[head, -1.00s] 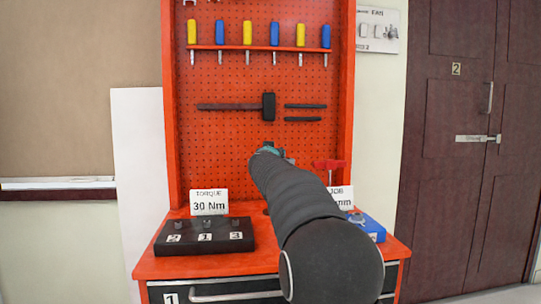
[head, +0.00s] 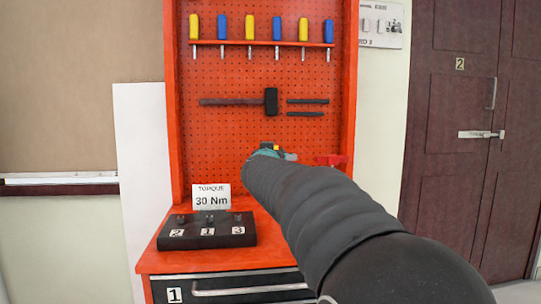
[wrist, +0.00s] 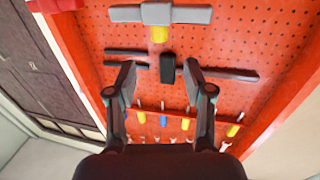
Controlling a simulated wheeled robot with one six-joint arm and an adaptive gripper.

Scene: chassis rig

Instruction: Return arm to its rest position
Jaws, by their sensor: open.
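My arm reaches forward from the lower right of the head view toward the red pegboard bench (head: 230,130). In the wrist view my gripper (wrist: 158,80) is open, with its two fingers apart and nothing between them that it holds. The wrist view is upside down and faces the pegboard (wrist: 230,45), with a hammer (wrist: 168,68) showing behind the fingertips. In the head view the gripper is mostly hidden behind my arm.
A black tray (head: 190,240) with numbered sockets stands on the red bench top, beside a "30 Nm" card (head: 211,197). Screwdrivers (head: 276,28) and a hammer (head: 270,101) hang on the board. A dark door (head: 450,120) is at the right. My arm covers the bench's right side.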

